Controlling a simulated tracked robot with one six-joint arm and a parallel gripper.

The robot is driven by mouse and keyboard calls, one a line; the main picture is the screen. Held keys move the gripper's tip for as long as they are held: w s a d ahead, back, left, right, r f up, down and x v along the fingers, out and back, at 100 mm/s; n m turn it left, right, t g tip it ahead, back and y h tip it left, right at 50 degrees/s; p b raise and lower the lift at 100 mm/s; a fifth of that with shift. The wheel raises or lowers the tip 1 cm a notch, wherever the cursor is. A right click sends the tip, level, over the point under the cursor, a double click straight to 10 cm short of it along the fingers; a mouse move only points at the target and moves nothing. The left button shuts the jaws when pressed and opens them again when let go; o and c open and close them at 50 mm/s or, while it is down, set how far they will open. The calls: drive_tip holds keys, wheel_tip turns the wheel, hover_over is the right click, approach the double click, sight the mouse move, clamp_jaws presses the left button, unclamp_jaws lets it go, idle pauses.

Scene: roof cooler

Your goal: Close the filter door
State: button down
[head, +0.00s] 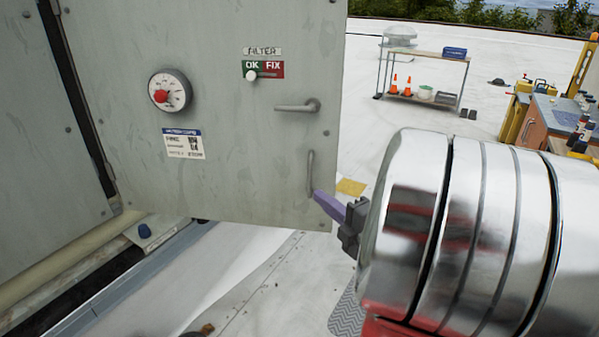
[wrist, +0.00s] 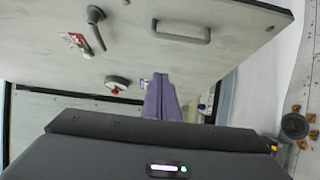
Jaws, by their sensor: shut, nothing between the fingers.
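The grey filter door (head: 230,150) stands swung out, its free right edge against the open roof. It bears a lever handle (head: 298,106) and, below it, an upright pull handle (head: 310,172). In the wrist view the door (wrist: 135,45) runs across the top, with the lever handle (wrist: 95,28) and pull handle (wrist: 182,33). My gripper (head: 320,196) has purple fingers, shut and empty, at the lower end of the pull handle near the door's lower right corner. The fingers also show in the wrist view (wrist: 160,98). I cannot tell whether they touch the door.
The door carries a gauge (head: 169,90) and an OK/FIX slider (head: 262,71). The cooler's grey side panel (head: 45,150) is at the left. A trolley with cones (head: 425,62) and a workbench (head: 545,125) stand farther back right. The pale roof between is mostly clear.

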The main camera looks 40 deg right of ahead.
sight(311, 175)
drive_tip(key=shift+w, duration=0.15)
drive_tip(key=shift+w+d, duration=0.8)
drive_tip(key=shift+w, duration=0.9)
drive_tip(key=shift+w+d, duration=0.85)
drive_tip(key=shift+w, duration=0.9)
drive_tip(key=shift+w+d, duration=0.8)
drive_tip(key=shift+w, duration=0.9)
